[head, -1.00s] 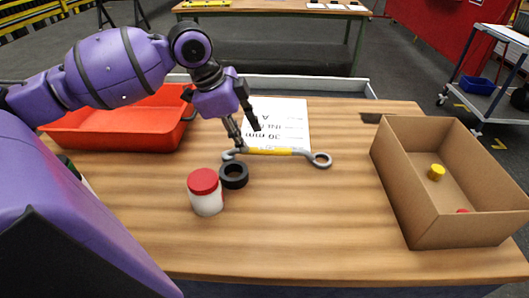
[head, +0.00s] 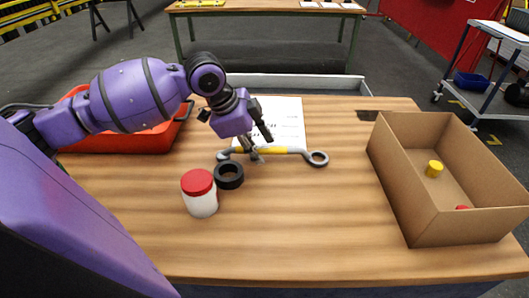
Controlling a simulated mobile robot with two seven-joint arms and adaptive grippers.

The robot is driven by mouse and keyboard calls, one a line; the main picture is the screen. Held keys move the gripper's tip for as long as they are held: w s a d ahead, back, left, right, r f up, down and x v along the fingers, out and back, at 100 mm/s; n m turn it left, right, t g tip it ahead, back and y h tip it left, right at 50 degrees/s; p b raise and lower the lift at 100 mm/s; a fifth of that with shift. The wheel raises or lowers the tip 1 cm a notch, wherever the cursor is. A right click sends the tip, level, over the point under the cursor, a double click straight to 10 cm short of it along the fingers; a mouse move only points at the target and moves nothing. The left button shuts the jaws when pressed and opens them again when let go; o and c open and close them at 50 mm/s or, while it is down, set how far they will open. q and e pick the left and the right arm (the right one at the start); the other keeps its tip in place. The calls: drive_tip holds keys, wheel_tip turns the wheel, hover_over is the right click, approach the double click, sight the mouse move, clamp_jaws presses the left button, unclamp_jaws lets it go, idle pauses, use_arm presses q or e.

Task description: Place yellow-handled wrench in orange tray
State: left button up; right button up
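The wrench (head: 293,151) lies on the wooden table, a grey tool with a yellow handle and a ring at its right end. My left gripper (head: 263,149) is over the wrench's handle, its fingers apart. One fingertip is in front of the handle and the other is behind or above it; whether they touch it I cannot tell. The orange tray (head: 140,140) sits at the back left of the table, partly hidden behind my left arm. My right gripper is not in view.
A black ring (head: 229,176) and a white jar with a red lid (head: 201,193) stand in front of the wrench's left end. A printed sheet (head: 289,117) lies behind the wrench. A cardboard box (head: 399,193) holding a yellow and a red item stands at the right.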

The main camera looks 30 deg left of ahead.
use_arm(q)
drive_tip(key=shift+c, duration=0.2)
clamp_jaws()
drive_tip(key=shift+r, duration=0.15)
